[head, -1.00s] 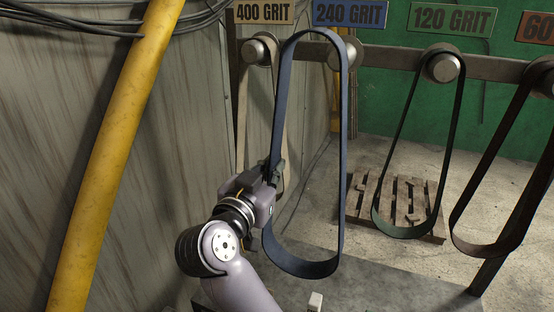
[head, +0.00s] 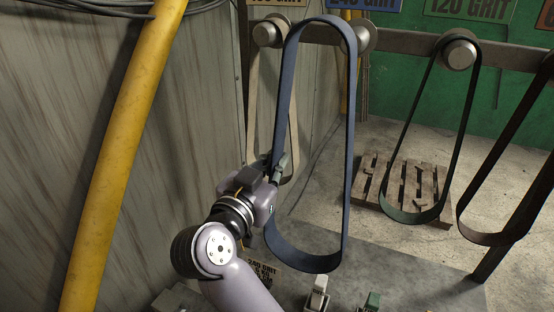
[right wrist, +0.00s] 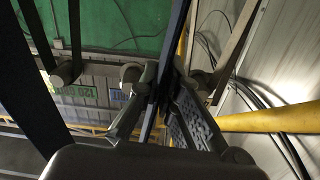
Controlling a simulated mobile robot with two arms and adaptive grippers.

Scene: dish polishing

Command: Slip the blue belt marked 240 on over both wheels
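The blue belt (head: 350,130) is a tall upright loop in front of the rack. Its top arc stands clear of the 240 peg (head: 361,38), which shows partly behind its right strand. My right gripper (head: 279,172) is shut on the lower part of the belt's left strand. In the right wrist view the blue strand (right wrist: 174,40) runs between the fingers of my right gripper (right wrist: 160,95). The number 240 is not readable on the belt itself; the blue sign (head: 366,4) is cut off at the top. I cannot make out the two wheels. My left gripper is out of view.
A beige belt (head: 252,110) hangs behind on the left, and a green belt (head: 425,95) and a dark belt (head: 515,130) hang on the right. A yellow pipe (head: 125,150) runs along the left wall. A grey surface (head: 400,265) lies below, with small labelled objects (head: 318,292).

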